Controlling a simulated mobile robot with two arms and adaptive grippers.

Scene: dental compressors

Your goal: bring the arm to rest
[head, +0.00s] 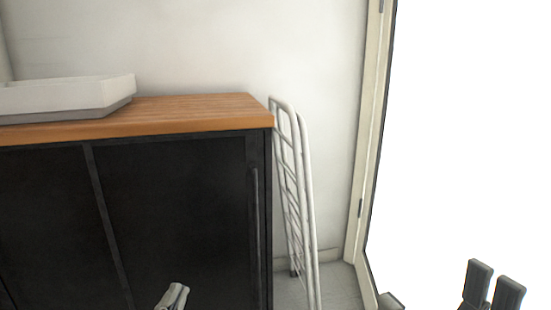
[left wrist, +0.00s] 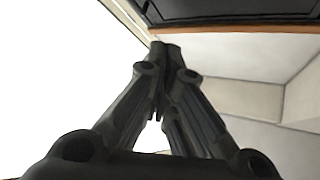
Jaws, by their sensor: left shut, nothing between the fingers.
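My left gripper (head: 172,296) shows at the bottom edge of the head view, in front of the black cabinet (head: 180,220). Its grey fingertips are together. In the left wrist view the dark fingers of the left gripper (left wrist: 165,48) meet at their tips with nothing between them. My right gripper (head: 495,287) is at the bottom right of the head view, against a bright white area. Its two fingertips stand apart, with nothing seen between them.
The cabinet has a wooden top (head: 190,112) with a white tray (head: 70,97) on it. A white metal rack (head: 293,175) leans beside the cabinet's right end. A cream door frame (head: 367,140) stands further right. A strip of grey floor (head: 335,285) shows clear.

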